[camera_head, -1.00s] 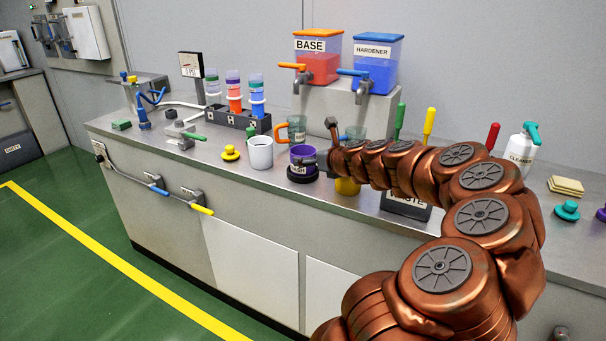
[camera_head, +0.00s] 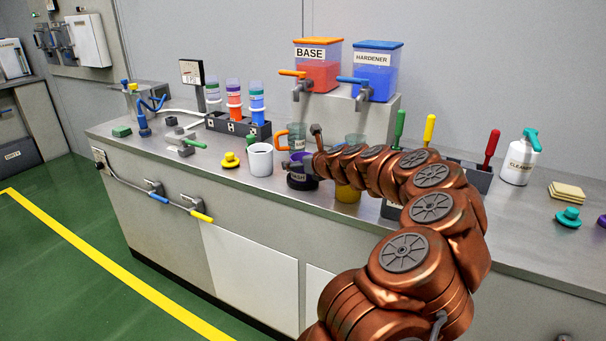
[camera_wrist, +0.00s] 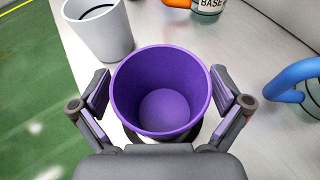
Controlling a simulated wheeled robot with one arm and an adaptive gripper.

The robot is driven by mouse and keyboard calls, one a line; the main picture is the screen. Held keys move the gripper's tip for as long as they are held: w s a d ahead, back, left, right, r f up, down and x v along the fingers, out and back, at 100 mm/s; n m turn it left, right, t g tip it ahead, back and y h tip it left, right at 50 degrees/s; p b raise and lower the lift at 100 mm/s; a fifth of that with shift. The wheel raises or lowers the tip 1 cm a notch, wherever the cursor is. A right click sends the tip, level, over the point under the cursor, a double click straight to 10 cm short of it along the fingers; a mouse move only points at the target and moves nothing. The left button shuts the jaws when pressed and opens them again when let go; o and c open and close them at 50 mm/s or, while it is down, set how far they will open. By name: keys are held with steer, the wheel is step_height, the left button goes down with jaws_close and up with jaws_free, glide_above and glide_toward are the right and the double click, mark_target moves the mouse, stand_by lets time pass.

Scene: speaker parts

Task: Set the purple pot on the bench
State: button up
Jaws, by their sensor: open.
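The purple pot (camera_wrist: 160,115) is upright and empty inside in the wrist view. In the head view the pot (camera_head: 291,167) is partly hidden by my gripper; it sits at a dark round base (camera_head: 301,184) on the bench (camera_head: 228,185). My gripper (camera_wrist: 160,78) is open, with one finger on each side of the pot. A small gap seems to show beside the fingers; I cannot tell whether either touches. In the head view my gripper (camera_head: 309,165) is at the pot's right side.
A white mug (camera_head: 260,160) stands close left of the pot. A yellow knob (camera_head: 230,160) lies further left. Bare bench lies along the front edge left of the mug.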

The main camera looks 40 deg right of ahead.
steer(key=shift+w, duration=0.1)
steer(key=shift+c, duration=0.3)
steer(key=c, duration=1.2)
